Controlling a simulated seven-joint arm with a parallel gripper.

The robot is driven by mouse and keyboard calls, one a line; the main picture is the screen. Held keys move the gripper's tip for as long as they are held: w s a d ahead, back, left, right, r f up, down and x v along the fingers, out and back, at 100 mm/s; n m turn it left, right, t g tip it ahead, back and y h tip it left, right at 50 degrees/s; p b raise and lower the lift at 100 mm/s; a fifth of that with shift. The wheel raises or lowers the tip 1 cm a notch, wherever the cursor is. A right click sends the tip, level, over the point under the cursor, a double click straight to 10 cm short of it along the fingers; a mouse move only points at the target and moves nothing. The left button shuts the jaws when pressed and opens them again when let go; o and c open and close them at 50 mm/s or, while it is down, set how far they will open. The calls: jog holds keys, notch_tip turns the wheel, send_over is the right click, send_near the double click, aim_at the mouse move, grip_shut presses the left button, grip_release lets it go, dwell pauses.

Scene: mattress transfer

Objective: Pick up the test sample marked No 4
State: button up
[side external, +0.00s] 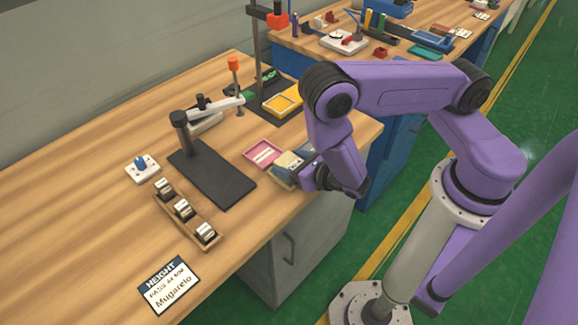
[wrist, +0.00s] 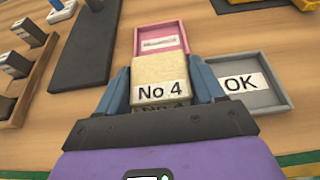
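The sample marked No 4 (wrist: 160,68) is a beige block with a white label. It sits between the two blue fingers of my gripper (wrist: 160,72), which appear to press against its sides. A second No 4 marking shows on its lower face, partly cut off by my gripper's dark body. In the side external view the block (side external: 289,160) shows at the tips of my gripper (side external: 297,166) near the table's front edge. I cannot tell whether it is clear of the surface below.
A grey OK tray (wrist: 270,92) lies right of the block, and a pink tray (wrist: 143,40) beyond it. A black stand base (side external: 213,173) and a wooden rack of samples (side external: 190,222) lie to the left. A sign (side external: 168,286) lies at the near edge.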

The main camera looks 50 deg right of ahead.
jog(key=shift+c, duration=1.2)
